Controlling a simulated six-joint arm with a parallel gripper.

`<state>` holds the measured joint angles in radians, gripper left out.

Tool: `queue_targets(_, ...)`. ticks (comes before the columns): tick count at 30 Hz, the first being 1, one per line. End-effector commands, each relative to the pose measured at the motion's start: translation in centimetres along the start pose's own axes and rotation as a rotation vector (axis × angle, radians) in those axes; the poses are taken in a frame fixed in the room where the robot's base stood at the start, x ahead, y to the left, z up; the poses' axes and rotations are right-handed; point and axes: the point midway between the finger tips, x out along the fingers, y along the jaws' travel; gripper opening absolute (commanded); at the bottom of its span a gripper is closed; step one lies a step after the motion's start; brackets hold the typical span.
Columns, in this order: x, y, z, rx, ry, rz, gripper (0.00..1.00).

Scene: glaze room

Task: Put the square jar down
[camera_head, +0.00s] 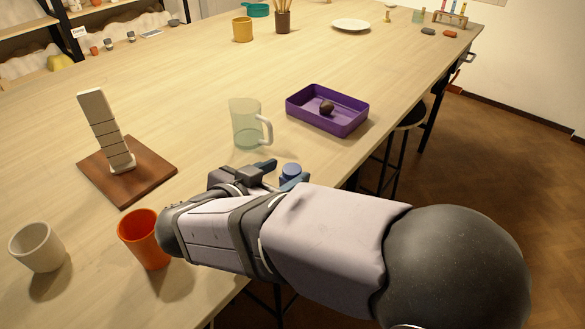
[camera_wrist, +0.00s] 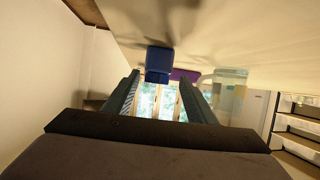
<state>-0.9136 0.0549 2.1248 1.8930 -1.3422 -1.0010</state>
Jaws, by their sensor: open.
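The square jar is small and blue (camera_head: 291,169). It shows at the near right edge of the table (camera_head: 200,130), partly hidden by a finger of my gripper (camera_head: 281,173). In the wrist view, where the table is at the top, the jar (camera_wrist: 159,64) lies in line with the gap between my two fingers (camera_wrist: 160,84). There it appears to stand on the table top. My gripper is open, with a gap on both sides of the jar. Whether the jar is between the fingertips or just past them is hard to tell.
A clear mug (camera_head: 246,124) stands just beyond my gripper. A purple tray (camera_head: 338,123) holding a dark ball (camera_head: 326,107) is behind it to the right. An orange cup (camera_head: 142,240), a white cup (camera_head: 37,249) and a wooden board (camera_head: 150,182) with a leaning block stack are left. Mid-table is clear.

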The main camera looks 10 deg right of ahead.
Motion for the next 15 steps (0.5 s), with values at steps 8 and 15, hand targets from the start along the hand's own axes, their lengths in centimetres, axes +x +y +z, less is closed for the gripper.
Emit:
queue_targets(8, -0.98, 0.0, -0.01, 0.0, 0.0, 0.0, 0.52)
queue_targets(15, -0.95, 0.0, 0.0, 0.0, 0.0, 0.0, 0.52)
